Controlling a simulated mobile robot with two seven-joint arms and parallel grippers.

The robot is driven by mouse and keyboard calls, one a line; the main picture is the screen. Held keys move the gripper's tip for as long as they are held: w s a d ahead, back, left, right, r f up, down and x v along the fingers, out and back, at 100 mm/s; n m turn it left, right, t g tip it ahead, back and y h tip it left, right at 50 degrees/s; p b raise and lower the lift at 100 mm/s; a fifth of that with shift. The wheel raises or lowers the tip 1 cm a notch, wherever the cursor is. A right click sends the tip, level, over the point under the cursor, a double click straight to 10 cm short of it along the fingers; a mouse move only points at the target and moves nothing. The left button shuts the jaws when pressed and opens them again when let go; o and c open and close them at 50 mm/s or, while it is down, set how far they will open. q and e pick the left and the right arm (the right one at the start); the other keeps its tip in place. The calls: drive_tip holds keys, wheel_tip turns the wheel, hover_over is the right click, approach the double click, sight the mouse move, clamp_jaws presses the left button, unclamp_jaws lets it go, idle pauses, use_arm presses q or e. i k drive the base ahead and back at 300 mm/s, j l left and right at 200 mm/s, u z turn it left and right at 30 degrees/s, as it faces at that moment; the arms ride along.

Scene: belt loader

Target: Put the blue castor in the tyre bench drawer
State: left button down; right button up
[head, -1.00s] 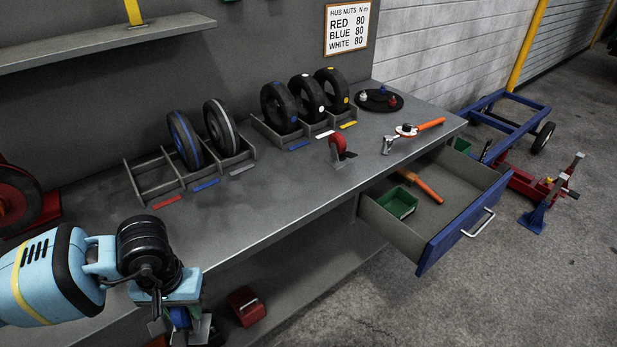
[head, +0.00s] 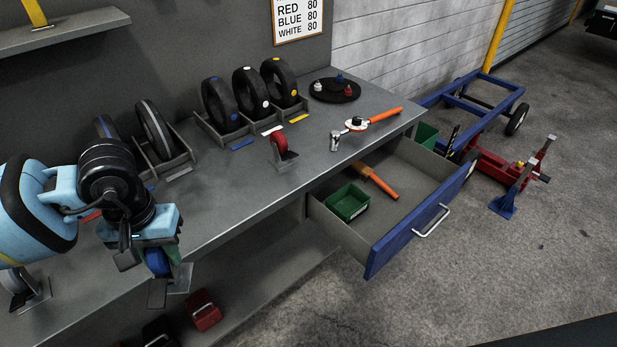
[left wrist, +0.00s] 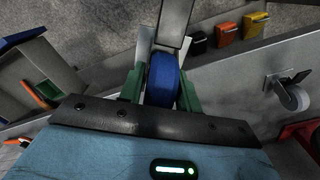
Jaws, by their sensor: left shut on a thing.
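The tyre bench drawer (head: 418,242) is pulled open at the right, with a blue front and a silver handle. A green bin (head: 347,203) and an orange-handled tool (head: 379,183) lie inside it, with bare floor between them and the front. My right gripper is out of view.
A red castor (head: 283,153) and an orange-handled ratchet (head: 372,121) are on the bench top. Wheels in racks (head: 250,90) stand behind. A blue trailer frame (head: 470,95) is beyond the drawer.

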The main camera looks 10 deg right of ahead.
sight(404, 184)
drive_tip(key=i+l, duration=0.1)
drive_tip(key=l, duration=0.3)
drive_tip(key=i+l, duration=0.1)
drive_tip(key=l, duration=0.25)
drive_tip(key=i+l, duration=0.1)
drive_tip(key=l, duration=0.7)
drive_tip(key=i+l, duration=0.2)
drive_tip(key=l, duration=0.15)
drive_tip(key=i+l, duration=0.2)
drive_tip(key=l, duration=0.2)
drive_tip(key=i+l, duration=0.65)
